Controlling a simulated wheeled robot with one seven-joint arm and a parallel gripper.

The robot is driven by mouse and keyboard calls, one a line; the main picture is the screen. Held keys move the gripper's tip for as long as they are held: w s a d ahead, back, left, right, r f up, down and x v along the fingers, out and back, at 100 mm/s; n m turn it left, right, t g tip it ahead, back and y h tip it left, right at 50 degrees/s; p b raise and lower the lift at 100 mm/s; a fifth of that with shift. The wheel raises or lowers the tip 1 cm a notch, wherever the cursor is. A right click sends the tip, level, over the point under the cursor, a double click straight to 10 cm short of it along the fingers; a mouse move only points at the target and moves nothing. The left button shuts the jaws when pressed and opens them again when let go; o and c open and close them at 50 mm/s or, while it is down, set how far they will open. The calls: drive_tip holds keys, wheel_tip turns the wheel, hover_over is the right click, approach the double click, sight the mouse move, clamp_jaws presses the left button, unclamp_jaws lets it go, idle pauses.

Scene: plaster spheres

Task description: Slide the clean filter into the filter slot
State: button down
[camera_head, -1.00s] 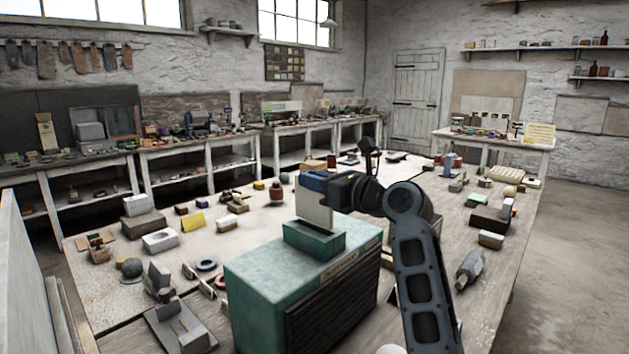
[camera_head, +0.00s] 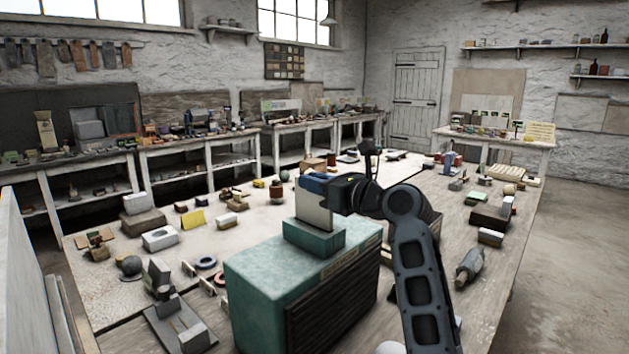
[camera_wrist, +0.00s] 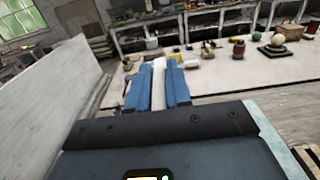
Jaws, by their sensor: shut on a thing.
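The clean filter is a pale, flat upright panel (camera_head: 314,211), held from above by my gripper (camera_head: 313,183). The filter slot is in the raised collar (camera_head: 314,238) on top of a teal box (camera_head: 270,262) with dark louvres on its right face. The filter's lower edge meets the collar's top and is hidden there, so I cannot tell how deep it sits. In the wrist view, the blue fingers of my gripper (camera_wrist: 158,88) are closed on both sides of the filter, whose pale edge (camera_wrist: 157,86) shows between them.
The box stands on a large worktable (camera_head: 105,290). A grey stepped fixture (camera_head: 180,325), dark rings (camera_head: 206,262) and small blocks lie to the left. A grey bottle-like object (camera_head: 470,264) and blocks lie to the right. A pale panel (camera_head: 28,275) stands at the left edge.

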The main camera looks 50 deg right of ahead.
drive_tip(key=shift+f+b, duration=0.7)
drive_tip(key=shift+f, duration=1.3)
drive_tip(key=c, duration=1)
unclamp_jaws()
drive_tip(key=shift+r, duration=0.15)
drive_tip(key=shift+r+p, duration=0.9)
drive_tip(key=shift+p, duration=0.05)
drive_tip(key=shift+r, duration=1)
